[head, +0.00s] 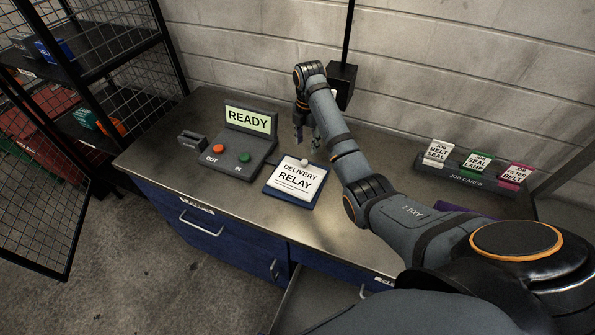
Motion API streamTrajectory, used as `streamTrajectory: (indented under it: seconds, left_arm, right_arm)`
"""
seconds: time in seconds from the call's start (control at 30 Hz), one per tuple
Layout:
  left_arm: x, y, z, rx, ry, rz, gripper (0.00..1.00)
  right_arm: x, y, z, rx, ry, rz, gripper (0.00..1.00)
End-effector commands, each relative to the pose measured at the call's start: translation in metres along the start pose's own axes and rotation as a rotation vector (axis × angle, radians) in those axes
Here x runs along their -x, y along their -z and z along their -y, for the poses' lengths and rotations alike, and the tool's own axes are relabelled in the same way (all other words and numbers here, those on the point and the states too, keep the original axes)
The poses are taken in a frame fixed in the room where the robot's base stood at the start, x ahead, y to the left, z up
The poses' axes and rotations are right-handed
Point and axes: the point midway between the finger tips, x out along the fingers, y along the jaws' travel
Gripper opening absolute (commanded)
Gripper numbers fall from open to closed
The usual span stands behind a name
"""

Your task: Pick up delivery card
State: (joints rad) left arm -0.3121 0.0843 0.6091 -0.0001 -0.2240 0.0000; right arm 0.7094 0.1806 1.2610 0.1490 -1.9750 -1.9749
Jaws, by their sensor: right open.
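The delivery card (297,180) is white, reads "DELIVERY RELAY" and has a small pale knob near its top edge. It lies on a dark blue tray or base (291,199) in the middle of the workbench. My right gripper (307,146) is above the bench, just behind the card in the picture, with its fingers pointing down. It is open, and I see nothing between its fingers. It looks apart from the card. Part of the gripper is hard to make out against the dark wrist. My left gripper is not in view.
A console (235,146) with a "READY" screen and red and green buttons stands left of the card. A job card rack (472,182) with several cards stands at the right. A drawer (318,300) sticks out in front. A mesh cage and shelves (110,80) flank the left.

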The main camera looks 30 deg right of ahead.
Motion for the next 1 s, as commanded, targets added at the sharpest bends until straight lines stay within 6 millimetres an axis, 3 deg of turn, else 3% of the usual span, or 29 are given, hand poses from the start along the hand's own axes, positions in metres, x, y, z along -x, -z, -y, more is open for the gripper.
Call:
streamTrajectory:
  seconds: [0.17, 0.47, 0.7, 0.97, 1.0]
  left_arm:
    - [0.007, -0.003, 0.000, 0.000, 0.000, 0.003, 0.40]
    - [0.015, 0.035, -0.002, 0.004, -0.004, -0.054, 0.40]
    - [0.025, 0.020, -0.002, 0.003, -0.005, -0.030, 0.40]
    - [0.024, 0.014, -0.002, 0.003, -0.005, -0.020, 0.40]
    - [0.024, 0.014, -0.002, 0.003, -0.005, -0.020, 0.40]
  right_arm:
    - [-0.029, 0.001, 0.000, 0.000, 0.003, -0.002, 0.48]
    - [-0.047, 0.002, -0.002, 0.000, 0.003, -0.002, 0.48]
    - [-0.086, 0.005, -0.005, 0.000, 0.001, -0.001, 0.48]
    - [-0.091, 0.004, -0.005, -0.001, -0.001, 0.001, 0.48]
    - [-0.091, 0.004, -0.005, -0.001, -0.001, 0.001, 0.44]
